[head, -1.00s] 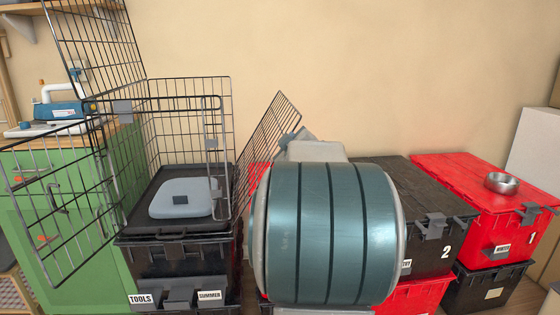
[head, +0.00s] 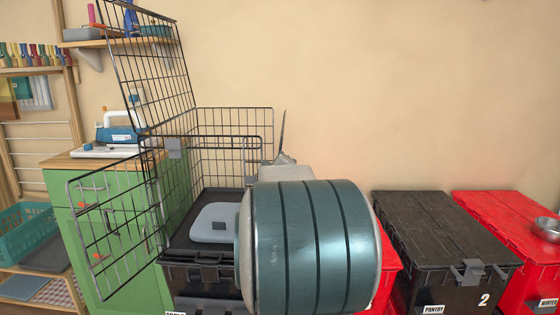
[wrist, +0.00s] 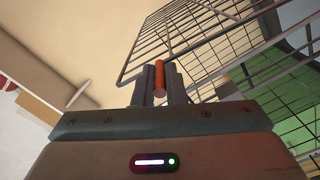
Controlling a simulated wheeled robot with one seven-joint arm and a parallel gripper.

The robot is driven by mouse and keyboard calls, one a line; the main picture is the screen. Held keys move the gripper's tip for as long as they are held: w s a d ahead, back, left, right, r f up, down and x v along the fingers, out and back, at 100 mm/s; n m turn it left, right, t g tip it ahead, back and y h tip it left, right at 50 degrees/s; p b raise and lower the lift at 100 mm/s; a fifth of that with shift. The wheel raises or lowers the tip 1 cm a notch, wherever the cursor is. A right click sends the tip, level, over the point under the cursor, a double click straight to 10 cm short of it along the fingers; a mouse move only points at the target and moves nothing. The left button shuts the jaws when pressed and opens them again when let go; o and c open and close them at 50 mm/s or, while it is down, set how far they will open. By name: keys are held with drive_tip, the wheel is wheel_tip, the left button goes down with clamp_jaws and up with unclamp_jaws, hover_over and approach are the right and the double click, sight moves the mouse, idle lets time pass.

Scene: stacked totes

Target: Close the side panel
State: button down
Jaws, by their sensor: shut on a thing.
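The wire crate (head: 232,122) stands on black totes, left of centre in the head view. Its right side panel (head: 282,135) shows there almost edge-on, as a thin upright dark strip. In the wrist view the panel's wire grid (wrist: 190,45) rises above my fingers. My gripper (wrist: 160,88) is shut on an orange handle (wrist: 160,72) at the panel's lower edge. In the head view, my own arm hides most of the gripper and the crate's lower right side. I cannot tell whether the panel touches the crate frame.
The crate's front door (head: 105,222) swings out to the left and its top panel (head: 150,60) stands raised. A grey pad (head: 213,222) lies inside. A black tote (head: 440,235) and a red tote (head: 500,215) with a metal bowl (head: 547,228) stand right. A green cabinet (head: 105,200) is left.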

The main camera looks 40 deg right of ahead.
drive_tip(key=shift+w+a, duration=0.2)
idle(0.3)
drive_tip(key=c, duration=1.5)
unclamp_jaws()
drive_tip(key=p+v, duration=0.1)
drive_tip(key=v, duration=1.2)
drive_tip(key=shift+s+a+p, duration=0.25)
drive_tip(key=shift+s+p, duration=0.05)
drive_tip(key=shift+s, duration=0.05)
